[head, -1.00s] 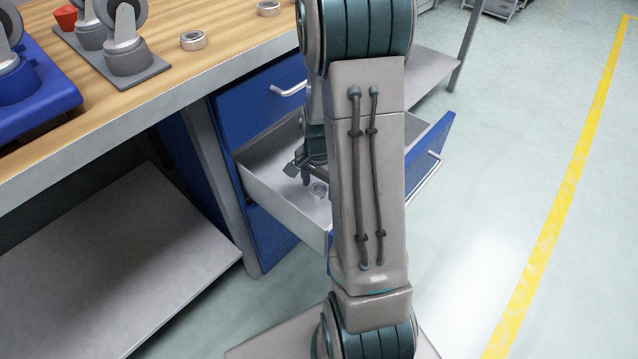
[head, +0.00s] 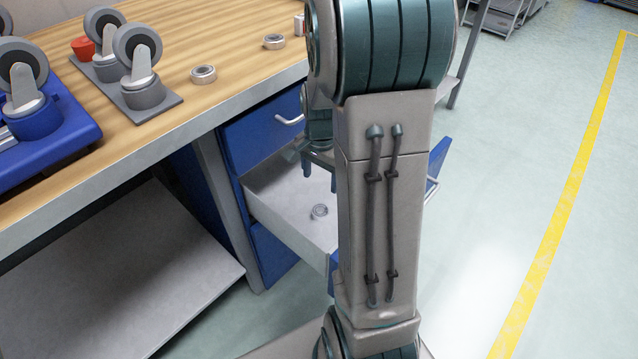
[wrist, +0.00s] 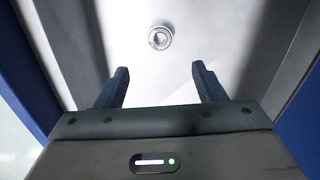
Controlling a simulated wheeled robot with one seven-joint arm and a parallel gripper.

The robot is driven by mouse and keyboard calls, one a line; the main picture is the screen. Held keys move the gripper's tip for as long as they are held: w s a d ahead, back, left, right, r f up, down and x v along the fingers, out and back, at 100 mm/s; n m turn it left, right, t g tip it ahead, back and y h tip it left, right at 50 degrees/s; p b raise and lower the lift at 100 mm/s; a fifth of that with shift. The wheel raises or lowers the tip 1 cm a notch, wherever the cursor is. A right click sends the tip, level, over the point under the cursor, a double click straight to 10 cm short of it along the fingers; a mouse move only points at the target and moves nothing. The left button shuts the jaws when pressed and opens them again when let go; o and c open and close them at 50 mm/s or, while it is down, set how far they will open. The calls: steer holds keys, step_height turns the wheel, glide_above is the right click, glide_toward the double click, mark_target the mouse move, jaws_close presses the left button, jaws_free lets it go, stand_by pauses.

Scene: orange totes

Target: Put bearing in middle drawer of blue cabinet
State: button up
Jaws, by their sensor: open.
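A bearing (head: 320,211) lies on the floor of the pulled-out middle drawer (head: 275,192) of the blue cabinet (head: 262,133). It also shows in the wrist view (wrist: 160,38), ahead of the fingertips and apart from them. My gripper (head: 320,176) is above the drawer, partly hidden by my arm in the head view. In the wrist view my gripper (wrist: 162,82) has its two fingers spread with nothing between them. My arm hides the right part of the drawer and most of its front.
The wooden workbench (head: 185,85) stands over the cabinet. Two more bearings (head: 203,75) (head: 274,41) sit near its edge. Caster wheels on a grey plate (head: 150,102) and a blue tray (head: 70,145) are at left. The floor at right is clear.

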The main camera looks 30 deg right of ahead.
steer(key=s+a+r+n+t, duration=0.1)
steer(key=s+a+r+n, duration=0.8)
steer(key=s+a+n, duration=0.3)
steer(key=shift+s+n, duration=0.55)
steer(key=shift+n, duration=0.05)
